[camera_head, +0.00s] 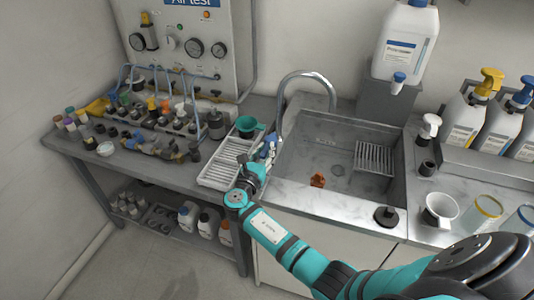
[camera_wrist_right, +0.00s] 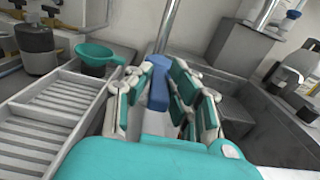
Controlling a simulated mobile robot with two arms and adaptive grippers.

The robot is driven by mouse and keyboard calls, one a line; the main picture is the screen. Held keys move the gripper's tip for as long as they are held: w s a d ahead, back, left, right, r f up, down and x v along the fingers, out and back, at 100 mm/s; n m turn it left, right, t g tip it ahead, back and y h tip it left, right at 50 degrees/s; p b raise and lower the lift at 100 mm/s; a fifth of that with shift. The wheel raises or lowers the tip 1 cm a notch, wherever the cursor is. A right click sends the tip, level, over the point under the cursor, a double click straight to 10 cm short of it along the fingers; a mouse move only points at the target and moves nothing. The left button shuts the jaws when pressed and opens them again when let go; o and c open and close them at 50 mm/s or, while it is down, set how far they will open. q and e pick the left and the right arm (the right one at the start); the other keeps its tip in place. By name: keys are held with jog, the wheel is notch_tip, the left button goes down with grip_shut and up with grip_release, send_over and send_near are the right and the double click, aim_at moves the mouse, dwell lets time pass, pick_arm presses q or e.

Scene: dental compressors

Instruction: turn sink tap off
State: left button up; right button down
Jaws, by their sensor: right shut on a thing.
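The sink tap is a curved chrome spout (camera_head: 305,75) rising at the left back of the steel sink (camera_head: 290,195), its end over the basin. My right gripper (camera_head: 266,155) is at the sink's left edge, near the spout's base. In the right wrist view my right gripper (camera_wrist_right: 165,100) has its teal-padded fingers closed around a blue handle (camera_wrist_right: 157,85), which looks like the tap's handle. The fingers hide much of the handle and its mount. I cannot make out running water. My left gripper is not in view.
A white ribbed tray (camera_head: 222,165) and a green funnel (camera_head: 246,125) stand close left of the gripper. An orange-brown object (camera_head: 318,180) and a grate (camera_head: 374,158) are in the sink. A large white canister (camera_head: 408,40) stands behind, pump bottles (camera_head: 466,115) at right.

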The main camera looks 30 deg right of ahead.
jog(key=shift+w+r, duration=0.1)
dwell(0.4)
jog(key=c, duration=1.2)
grip_release()
jog(key=shift+c, duration=0.2)
jog(key=v, duration=1.2)
jog(key=shift+w+a, duration=0.1)
jog(key=shift+a, duration=0.05)
